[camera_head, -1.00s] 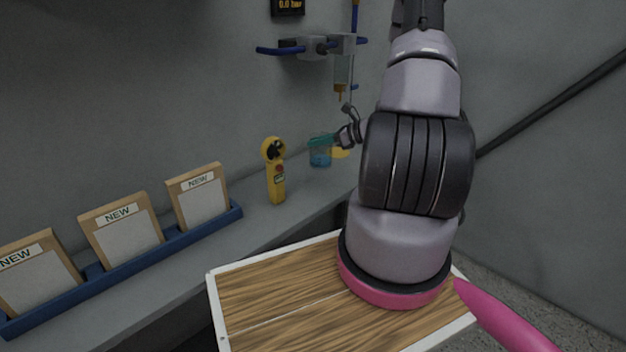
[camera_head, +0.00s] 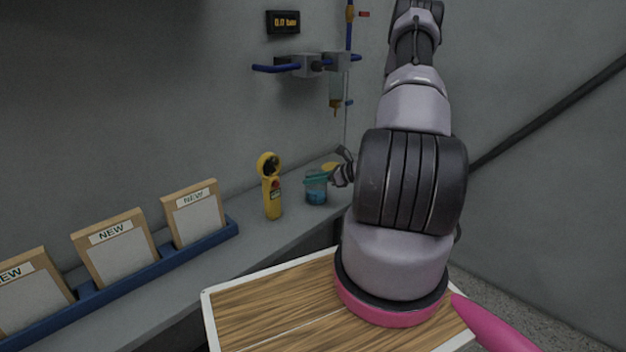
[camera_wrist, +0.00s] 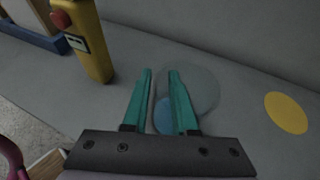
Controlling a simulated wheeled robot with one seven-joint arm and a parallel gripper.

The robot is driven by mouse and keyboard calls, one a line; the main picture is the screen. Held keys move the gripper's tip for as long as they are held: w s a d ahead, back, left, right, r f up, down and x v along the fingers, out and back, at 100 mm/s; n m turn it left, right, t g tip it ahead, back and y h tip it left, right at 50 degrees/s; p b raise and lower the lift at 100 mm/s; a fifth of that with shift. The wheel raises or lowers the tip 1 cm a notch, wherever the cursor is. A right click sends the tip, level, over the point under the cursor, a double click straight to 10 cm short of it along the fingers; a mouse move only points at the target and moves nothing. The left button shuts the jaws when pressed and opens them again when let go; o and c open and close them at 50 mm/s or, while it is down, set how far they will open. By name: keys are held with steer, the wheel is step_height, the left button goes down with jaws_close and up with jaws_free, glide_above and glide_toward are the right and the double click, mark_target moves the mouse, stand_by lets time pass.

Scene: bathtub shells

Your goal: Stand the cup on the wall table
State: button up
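The cup (camera_head: 316,190) is clear with blue in its lower part. It is upright, at or just above the grey wall table (camera_head: 257,232); contact is not clear. My gripper (camera_head: 320,178) has teal fingers at the cup's upper part and is shut on it. In the wrist view my gripper (camera_wrist: 160,72) shows its fingers a narrow gap apart, with the right finger crossing the clear cup (camera_wrist: 205,92) and blue showing between them. Which part of the cup wall is pinched is hard to tell.
A yellow handheld meter (camera_head: 271,188) stands left of the cup. A yellow disc (camera_wrist: 287,112) lies flat to the cup's right in the wrist view. A blue rack (camera_head: 150,272) holds framed cards further left. A pipe fitting (camera_head: 306,65) is on the wall above.

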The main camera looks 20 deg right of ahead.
steer(key=shift+o, duration=0.9)
